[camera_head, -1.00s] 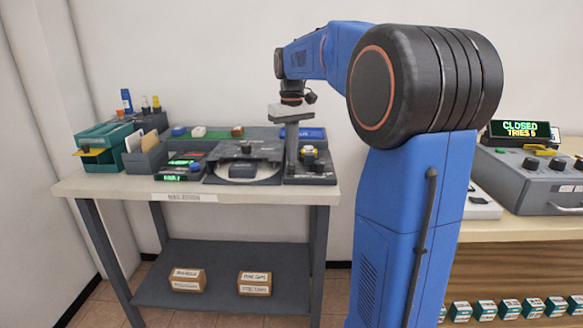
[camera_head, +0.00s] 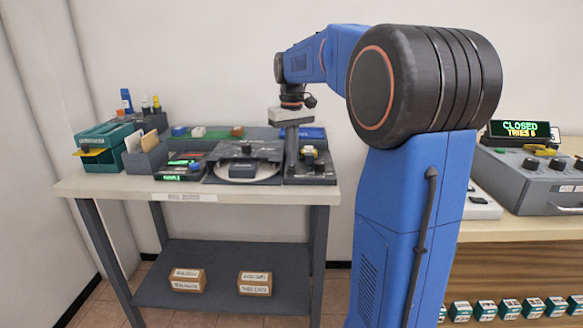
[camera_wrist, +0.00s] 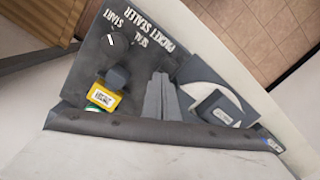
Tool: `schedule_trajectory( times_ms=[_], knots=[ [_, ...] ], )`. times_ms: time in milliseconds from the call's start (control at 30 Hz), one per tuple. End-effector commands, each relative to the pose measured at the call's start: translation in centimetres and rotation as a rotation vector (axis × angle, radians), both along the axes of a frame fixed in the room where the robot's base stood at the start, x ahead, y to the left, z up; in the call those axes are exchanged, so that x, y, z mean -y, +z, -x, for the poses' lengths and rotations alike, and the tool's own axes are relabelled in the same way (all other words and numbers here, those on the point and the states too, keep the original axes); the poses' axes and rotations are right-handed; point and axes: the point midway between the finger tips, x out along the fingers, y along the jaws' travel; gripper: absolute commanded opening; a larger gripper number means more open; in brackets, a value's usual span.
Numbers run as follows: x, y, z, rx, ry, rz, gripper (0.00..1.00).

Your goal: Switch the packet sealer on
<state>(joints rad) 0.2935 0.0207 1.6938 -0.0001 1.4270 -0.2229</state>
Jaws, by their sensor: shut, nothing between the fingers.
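The packet sealer (camera_head: 318,178) is a dark unit at the right end of the grey-white table. In the wrist view its panel (camera_wrist: 88,68) carries the words PACKET SEALER, SEAL and START. A round black knob (camera_wrist: 113,41) with a white mark sits by the lettering. A dark block (camera_wrist: 117,76) stands beside a yellow labelled piece (camera_wrist: 104,97), with something green partly hidden next to it. My gripper (camera_head: 291,176) points down over the sealer's left side; its grey fingers (camera_wrist: 158,92) are shut and empty, apart from the knob. Whether they touch the panel, I cannot tell.
Left of the sealer is a unit with a pale round plate (camera_head: 265,178) and a dark block on it. Further left are a small green display (camera_head: 172,177), a grey letter holder (camera_head: 146,160) and a teal box (camera_head: 101,150). A second bench (camera_head: 535,228) stands at right.

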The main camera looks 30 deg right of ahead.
Motion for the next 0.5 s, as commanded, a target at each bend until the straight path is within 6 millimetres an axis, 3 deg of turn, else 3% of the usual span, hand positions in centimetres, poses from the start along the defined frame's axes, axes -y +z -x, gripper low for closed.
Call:
schedule_trajectory(
  times_ms=[267,500],
  knots=[
    [0.0,-0.2,0.0,0.0,0.0,0.0,0.0],
    [0.0,1.0,0.0,0.002,0.0,0.0,0.0]
  ],
)
